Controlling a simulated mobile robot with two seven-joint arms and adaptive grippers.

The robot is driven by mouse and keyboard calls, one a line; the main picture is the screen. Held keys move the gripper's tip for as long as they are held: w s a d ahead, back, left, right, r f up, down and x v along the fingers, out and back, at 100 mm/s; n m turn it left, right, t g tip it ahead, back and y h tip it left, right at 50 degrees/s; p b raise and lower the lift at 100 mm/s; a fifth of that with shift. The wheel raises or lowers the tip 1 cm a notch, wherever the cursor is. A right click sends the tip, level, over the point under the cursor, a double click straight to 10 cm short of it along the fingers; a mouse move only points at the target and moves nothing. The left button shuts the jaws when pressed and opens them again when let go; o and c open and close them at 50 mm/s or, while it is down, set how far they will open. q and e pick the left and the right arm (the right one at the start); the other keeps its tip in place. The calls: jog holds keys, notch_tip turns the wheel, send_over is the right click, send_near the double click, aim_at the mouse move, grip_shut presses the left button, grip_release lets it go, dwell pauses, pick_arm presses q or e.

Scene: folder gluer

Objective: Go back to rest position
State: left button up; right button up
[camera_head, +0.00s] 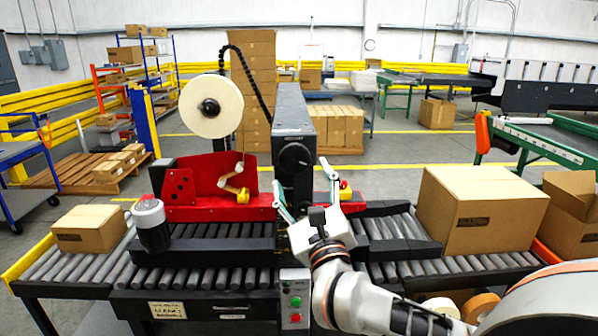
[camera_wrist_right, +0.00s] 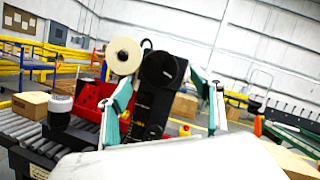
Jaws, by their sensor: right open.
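My right gripper (camera_head: 305,194) is open and empty in the head view, its two fingers spread apart and pointing up in front of the machine's black column (camera_head: 294,130). In the right wrist view its green-padded fingers (camera_wrist_right: 165,100) stand wide apart with nothing between them but the machine behind. My right arm comes in from the lower right over the front of the conveyor. My left gripper is not in the head view. The folder gluer's red part (camera_head: 200,190) and its tape roll (camera_head: 211,106) are left of the column.
A closed box (camera_head: 78,229) sits on the left rollers, and a larger box (camera_head: 482,210) sits on the right rollers near my arm. A control box with buttons (camera_head: 295,300) is at the front. Tape rolls (camera_head: 480,306) lie below the right rollers. Another box (camera_head: 572,215) stands far right.

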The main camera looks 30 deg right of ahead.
dwell(0.6)
jog(key=s+a+f+n+y, duration=0.2)
jog(key=a+f+n+y, duration=0.5)
jog(key=f+n, duration=0.5)
jog(key=s+a+f+n+y, duration=0.2)
jog(key=a+f+n+y, duration=0.5)
jog(key=n, duration=0.9)
jog(key=s+f+n+g+h, duration=0.1)
jog(key=s+f+n+g, duration=0.2)
jog(key=f, duration=0.8)
jog(key=s+d+f+n+g+h, duration=0.1)
jog(key=s+f+n+g+h, duration=0.1)
jog(key=s+f, duration=0.5)
jog(key=s+f+n+g+h, duration=0.1)
jog(key=s+f+n+g, duration=0.4)
jog(key=f, duration=1.2)
jog(key=shift+d+f+h, duration=0.2)
jog(key=shift+d+h, duration=0.05)
jog(key=shift+h, duration=0.05)
jog(key=shift+s, duration=0.1)
